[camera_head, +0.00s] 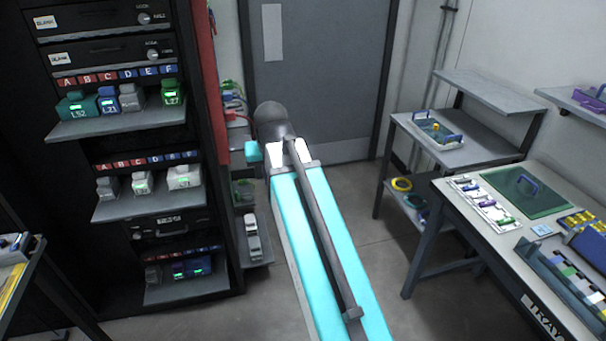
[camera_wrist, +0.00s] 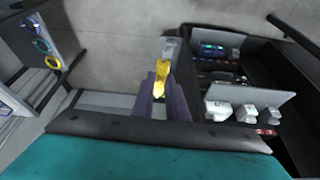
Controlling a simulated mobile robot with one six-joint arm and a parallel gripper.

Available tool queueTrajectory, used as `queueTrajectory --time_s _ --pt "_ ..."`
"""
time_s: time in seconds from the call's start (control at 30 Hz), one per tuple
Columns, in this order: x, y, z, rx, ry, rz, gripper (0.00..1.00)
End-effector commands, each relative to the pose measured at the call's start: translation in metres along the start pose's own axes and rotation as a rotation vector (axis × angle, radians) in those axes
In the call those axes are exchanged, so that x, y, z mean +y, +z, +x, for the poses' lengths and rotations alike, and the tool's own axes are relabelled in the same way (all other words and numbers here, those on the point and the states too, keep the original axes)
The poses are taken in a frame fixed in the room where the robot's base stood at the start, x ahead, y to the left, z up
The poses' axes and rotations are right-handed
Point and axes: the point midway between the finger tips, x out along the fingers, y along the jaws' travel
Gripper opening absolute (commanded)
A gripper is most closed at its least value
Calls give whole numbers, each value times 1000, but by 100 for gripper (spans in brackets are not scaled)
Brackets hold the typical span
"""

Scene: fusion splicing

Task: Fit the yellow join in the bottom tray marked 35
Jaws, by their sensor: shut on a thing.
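My gripper (camera_wrist: 162,88) shows in the wrist view as two purple-grey fingers, shut on a small yellow join (camera_wrist: 161,74). The join stands out beyond the fingertips, with a grey piece (camera_wrist: 170,50) in line past its far end; I cannot tell whether the two touch. In the head view my arm covers the middle and I cannot make out the gripper or the join. The lowest rack shelf (camera_head: 190,291) holds several small units with green displays. I cannot read a 35 on any tray.
The black rack (camera_head: 75,200) stands left in the head view, with higher shelves of units, beside a narrow side shelf (camera_head: 252,252). A workbench (camera_head: 450,200) with a green mat (camera_head: 520,190) and a tiered stand (camera_head: 470,155) are at the right. Open floor (camera_head: 375,225) lies between.

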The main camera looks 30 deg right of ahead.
Motion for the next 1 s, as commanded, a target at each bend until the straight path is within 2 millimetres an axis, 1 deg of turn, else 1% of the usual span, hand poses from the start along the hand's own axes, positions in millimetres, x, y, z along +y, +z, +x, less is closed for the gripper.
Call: queueTrajectory --time_s 0.03,0.2,0.3,0.4,0.5,0.6,1.0 --pt "-19 3 -4 1 -15 -38 0" --pt "-71 13 -16 4 -61 -151 0" --pt "-96 19 -22 7 -82 -205 0" --pt "-113 24 -27 8 -98 -246 0" --pt "-124 28 -30 8 -108 -271 0" --pt "-128 29 -31 9 -112 -281 0" --pt "-128 29 -31 8 -112 -281 0"
